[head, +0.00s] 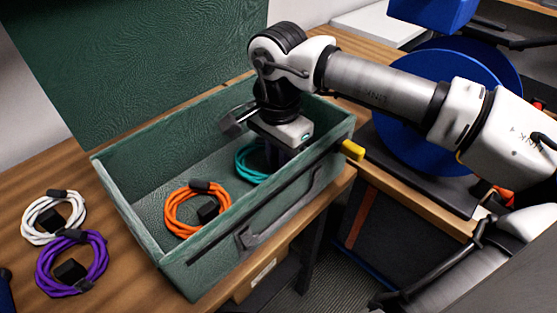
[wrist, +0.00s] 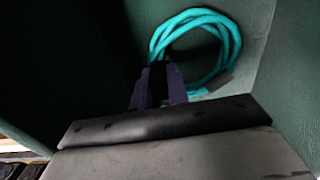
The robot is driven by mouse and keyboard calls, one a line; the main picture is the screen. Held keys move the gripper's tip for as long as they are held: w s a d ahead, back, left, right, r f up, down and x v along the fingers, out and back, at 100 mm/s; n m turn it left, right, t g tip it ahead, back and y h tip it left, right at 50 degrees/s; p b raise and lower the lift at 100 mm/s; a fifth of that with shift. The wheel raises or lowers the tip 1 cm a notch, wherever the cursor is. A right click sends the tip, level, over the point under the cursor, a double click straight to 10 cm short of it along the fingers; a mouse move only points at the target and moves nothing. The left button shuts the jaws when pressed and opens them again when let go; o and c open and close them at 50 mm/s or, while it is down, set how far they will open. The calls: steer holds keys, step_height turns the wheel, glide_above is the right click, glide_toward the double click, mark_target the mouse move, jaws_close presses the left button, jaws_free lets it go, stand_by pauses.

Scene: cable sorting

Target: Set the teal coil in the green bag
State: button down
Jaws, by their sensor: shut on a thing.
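The green bag (head: 150,244) stands open on the wooden table, its lid raised at the back. The teal coil (head: 249,166) is inside the bag at its right part, partly hidden behind my gripper in the head view. My gripper (wrist: 158,92) reaches down into the bag, and its fingers are shut on the near edge of the teal coil (wrist: 226,48). In the wrist view the coil lies close to the green bag wall. I cannot tell whether it touches the bag floor.
An orange coil (head: 184,222) lies inside the bag, left of my gripper. A white coil (head: 40,230) and a purple coil (head: 92,275) lie on the table (head: 28,190) left of the bag. A large blue disc (head: 388,135) stands at the right, behind my arm.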

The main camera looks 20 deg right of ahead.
steer(key=shift+f+b, duration=0.2)
steer(key=shift+b, duration=0.1)
steer(key=c, duration=1.4)
jaws_free()
steer(key=shift+r, duration=0.15)
steer(key=shift+o, duration=0.2)
step_height(320, 180, up, 12)
steer(key=p, duration=0.1)
steer(key=shift+r, duration=0.2)
